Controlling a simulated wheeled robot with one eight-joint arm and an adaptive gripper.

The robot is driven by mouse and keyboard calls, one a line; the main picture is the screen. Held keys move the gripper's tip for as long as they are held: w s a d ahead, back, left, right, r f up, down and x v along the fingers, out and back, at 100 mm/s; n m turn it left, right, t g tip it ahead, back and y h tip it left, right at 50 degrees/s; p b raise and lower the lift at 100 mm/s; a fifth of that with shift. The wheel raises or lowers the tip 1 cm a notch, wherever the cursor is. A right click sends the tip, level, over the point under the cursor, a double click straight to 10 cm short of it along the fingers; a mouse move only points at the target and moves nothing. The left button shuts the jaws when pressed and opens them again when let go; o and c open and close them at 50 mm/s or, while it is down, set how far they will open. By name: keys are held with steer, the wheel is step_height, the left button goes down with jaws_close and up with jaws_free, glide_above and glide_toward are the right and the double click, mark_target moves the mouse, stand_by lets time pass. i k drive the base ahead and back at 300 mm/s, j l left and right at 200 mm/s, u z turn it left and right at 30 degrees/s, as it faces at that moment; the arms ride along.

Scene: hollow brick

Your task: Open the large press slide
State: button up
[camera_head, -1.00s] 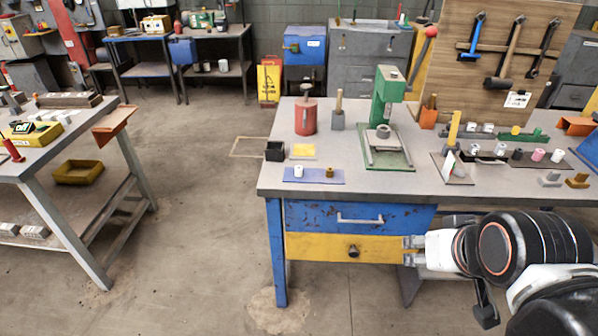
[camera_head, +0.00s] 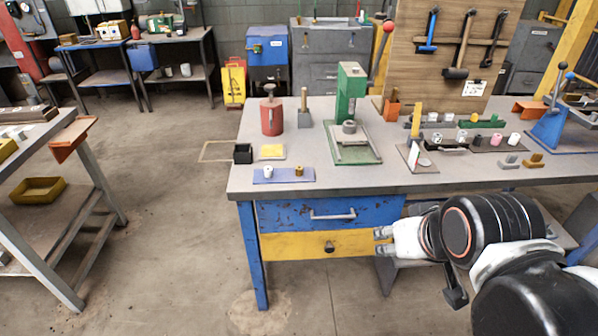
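A green press (camera_head: 351,88) stands upright on the workbench, on a green base plate (camera_head: 368,152) with a grey frame and round piece. I cannot tell which part is the large press slide. Below the benchtop are a blue drawer (camera_head: 285,213) with a pale bar handle (camera_head: 333,215) and a yellow front (camera_head: 290,247) with a dark round knob (camera_head: 329,247). Both look shut. My gripper (camera_head: 380,241) is open and empty, its fingers pointing left, in front of the bench and right of the knob, apart from it in the picture.
The grey benchtop (camera_head: 262,186) holds a red cylinder (camera_head: 271,117), a blue mat (camera_head: 283,175) with small parts, and a smaller blue press (camera_head: 549,130) at the right. Another bench (camera_head: 42,128) stands at the left.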

mark_target(354, 136)
steer(key=i+l, duration=0.15)
steer(key=i, duration=0.35)
steer(key=i+l, duration=0.15)
steer(key=i, duration=0.4)
